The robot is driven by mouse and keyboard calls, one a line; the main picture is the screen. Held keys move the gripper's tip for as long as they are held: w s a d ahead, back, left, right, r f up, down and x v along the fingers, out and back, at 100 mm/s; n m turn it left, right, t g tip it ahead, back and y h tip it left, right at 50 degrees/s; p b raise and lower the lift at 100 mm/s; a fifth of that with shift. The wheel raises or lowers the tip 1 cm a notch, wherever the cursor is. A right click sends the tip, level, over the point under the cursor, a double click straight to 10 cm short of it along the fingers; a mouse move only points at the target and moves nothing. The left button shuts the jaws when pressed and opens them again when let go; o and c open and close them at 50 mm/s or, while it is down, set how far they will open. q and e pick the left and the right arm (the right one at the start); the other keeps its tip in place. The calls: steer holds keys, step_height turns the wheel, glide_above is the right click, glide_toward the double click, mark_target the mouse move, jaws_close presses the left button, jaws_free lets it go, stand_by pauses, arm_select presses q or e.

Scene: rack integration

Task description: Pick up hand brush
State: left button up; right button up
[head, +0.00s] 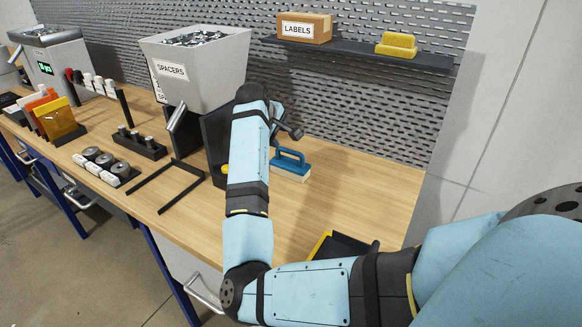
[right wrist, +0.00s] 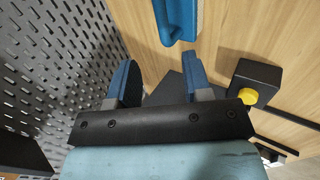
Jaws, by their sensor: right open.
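The hand brush (head: 291,163) has a blue body with a loop handle and pale bristles. It stands on the wooden bench to the right of the spacers bin. In the right wrist view its blue handle (right wrist: 177,22) shows at the top, beyond the fingertips. My right gripper (right wrist: 159,70) is open, with two blue-padded fingers spread and nothing between them. In the head view it is partly hidden by my own arm, just above and beside the brush. It looks close to the brush but apart from it. My left gripper is not in view.
The grey spacers bin (head: 208,70) on a dark stand is just left of my forearm. A black box with a yellow knob (right wrist: 249,97) stands near the gripper. A perforated panel (head: 350,115) and shelf (head: 350,52) bound the back. A dark, yellow-edged tray (head: 350,246) is in front.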

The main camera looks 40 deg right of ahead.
mark_target(286, 150)
steer(key=x, duration=0.4)
steer(key=shift+f, duration=0.1)
steer(key=shift+x, duration=2.8)
steer(key=shift+s+a+f, duration=0.1)
steer(key=shift+a+f, duration=0.05)
jaws_close()
